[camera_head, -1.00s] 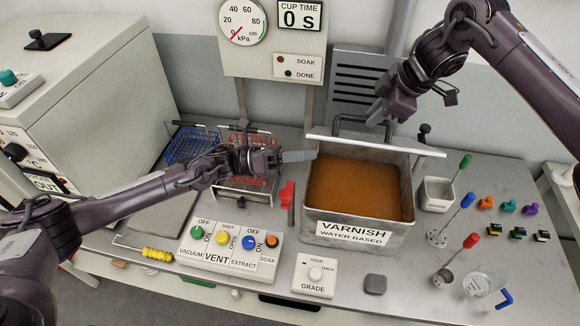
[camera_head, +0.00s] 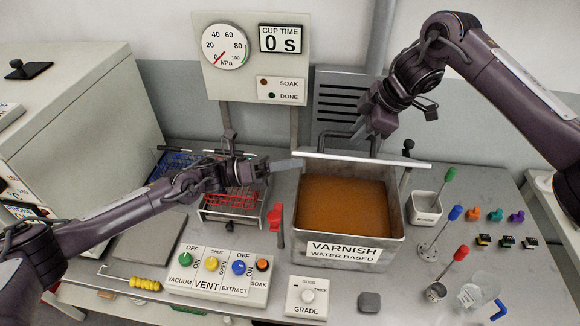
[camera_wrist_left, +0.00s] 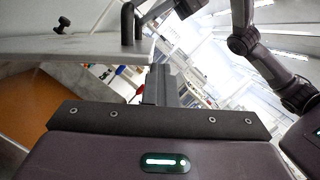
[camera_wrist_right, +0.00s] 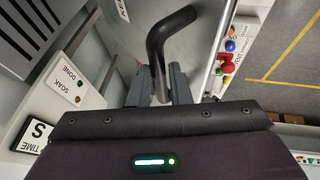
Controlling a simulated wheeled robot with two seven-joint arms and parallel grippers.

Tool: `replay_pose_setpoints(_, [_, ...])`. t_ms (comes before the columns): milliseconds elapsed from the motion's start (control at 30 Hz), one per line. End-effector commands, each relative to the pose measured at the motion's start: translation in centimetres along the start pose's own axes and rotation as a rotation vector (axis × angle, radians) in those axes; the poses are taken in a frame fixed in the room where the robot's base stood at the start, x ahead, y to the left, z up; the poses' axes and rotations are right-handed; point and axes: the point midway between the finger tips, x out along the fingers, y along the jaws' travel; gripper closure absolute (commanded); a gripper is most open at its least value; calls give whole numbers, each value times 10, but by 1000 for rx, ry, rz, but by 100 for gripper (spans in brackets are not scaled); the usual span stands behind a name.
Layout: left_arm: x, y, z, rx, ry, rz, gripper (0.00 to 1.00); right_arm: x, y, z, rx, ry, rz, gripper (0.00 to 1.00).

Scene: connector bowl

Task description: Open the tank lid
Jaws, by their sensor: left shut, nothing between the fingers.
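The metal tank (camera_head: 400,228) labelled VARNISH holds brown liquid (camera_head: 345,203). Its lid (camera_head: 360,157) stands raised on edge at the tank's back, and the head view shows it nearly edge-on. The lid's black bar handle (camera_head: 335,134) is on the far side and also shows in the right wrist view (camera_wrist_right: 166,35). My right gripper (camera_head: 375,145) has its fingers closed around the handle. My left gripper (camera_head: 298,162) is shut and empty, its fingertips by the lid's left end; contact is unclear. The lid's face fills the upper left of the left wrist view (camera_wrist_left: 70,48).
The control panel (camera_head: 215,284) and a red lever (camera_head: 275,218) stand left of the tank. Wire baskets (camera_head: 232,200) lie beneath my left arm. A small cup (camera_head: 424,208), colored-handle tools and a beaker (camera_head: 480,291) stand to the right.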

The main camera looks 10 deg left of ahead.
Motion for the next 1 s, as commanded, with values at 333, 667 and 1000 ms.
replay_pose_setpoints(333, [0, 1, 6, 13, -8, 5, 100, 5, -6, 2, -1, -5, -18, 64])
replay_pose_setpoints(667, [-1, 1, 4, 9, -5, 5, 100, -3, -4, 0, -2, -1, -12, 64])
replay_pose_setpoints(1000, [-1, 2, 3, 7, -5, 7, 100, -70, -3, 1, -4, -6, -6, 64])
